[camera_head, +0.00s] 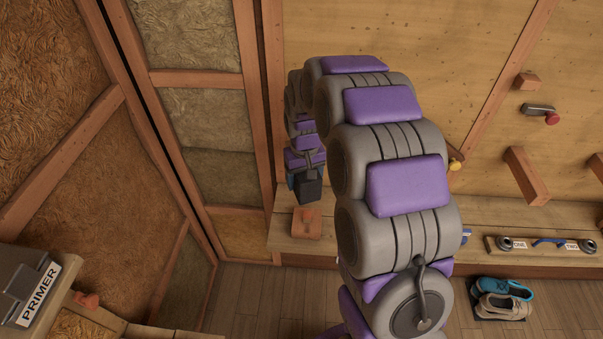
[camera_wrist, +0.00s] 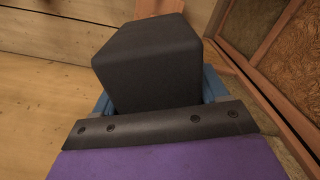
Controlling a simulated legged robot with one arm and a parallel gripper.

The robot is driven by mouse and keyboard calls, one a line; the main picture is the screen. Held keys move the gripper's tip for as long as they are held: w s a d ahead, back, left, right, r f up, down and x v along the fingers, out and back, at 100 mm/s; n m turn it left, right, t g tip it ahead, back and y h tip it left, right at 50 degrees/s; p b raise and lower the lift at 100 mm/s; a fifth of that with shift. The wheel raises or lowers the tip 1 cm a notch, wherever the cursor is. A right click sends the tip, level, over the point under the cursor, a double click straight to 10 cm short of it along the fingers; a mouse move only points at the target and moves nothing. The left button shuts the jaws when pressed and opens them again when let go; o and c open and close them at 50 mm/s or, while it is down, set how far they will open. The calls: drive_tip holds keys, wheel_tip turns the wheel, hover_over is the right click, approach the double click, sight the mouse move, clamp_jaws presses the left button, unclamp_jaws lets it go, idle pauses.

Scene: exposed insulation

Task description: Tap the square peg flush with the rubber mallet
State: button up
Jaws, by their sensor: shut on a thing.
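My gripper (camera_head: 306,176) hangs down at the far end of my curled arm, left of centre in the head view. It is shut on a black block with rounded edges, which looks like the rubber mallet's head (camera_head: 308,190). The mallet head fills the upper middle of the wrist view (camera_wrist: 150,62), between blue fingers; no handle shows. Just below it in the head view, a wooden block (camera_head: 306,232) with a small orange-brown piece, possibly the square peg (camera_head: 308,214), sits on the bench. I cannot tell how far the peg stands out, or whether the mallet touches it.
A wooden bench (camera_head: 375,240) runs along the plywood wall, with a board of labelled fittings (camera_head: 542,244) at right. Wooden posts (camera_head: 527,173) and a red-ended fixture (camera_head: 540,112) project from the wall. Shoes (camera_head: 503,298) lie on the floor. A PRIMER box (camera_head: 38,292) stands lower left.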

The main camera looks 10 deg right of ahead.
drive_tip(key=shift+d, duration=0.55)
drive_tip(key=shift+a+p, duration=0.25)
drive_tip(key=shift+p, duration=0.05)
drive_tip(key=shift+a+f, duration=0.3)
drive_tip(key=shift+f, duration=0.4)
drive_tip(key=shift+d+f, duration=0.15)
drive_tip(key=shift+f, duration=0.7)
drive_tip(key=shift+d+f, duration=0.15)
drive_tip(key=shift+f, duration=0.7)
drive_tip(key=shift+s+f, duration=0.1)
drive_tip(key=shift+f, duration=0.15)
drive_tip(key=shift+a, duration=0.15)
drive_tip(key=shift+a, duration=0.15)
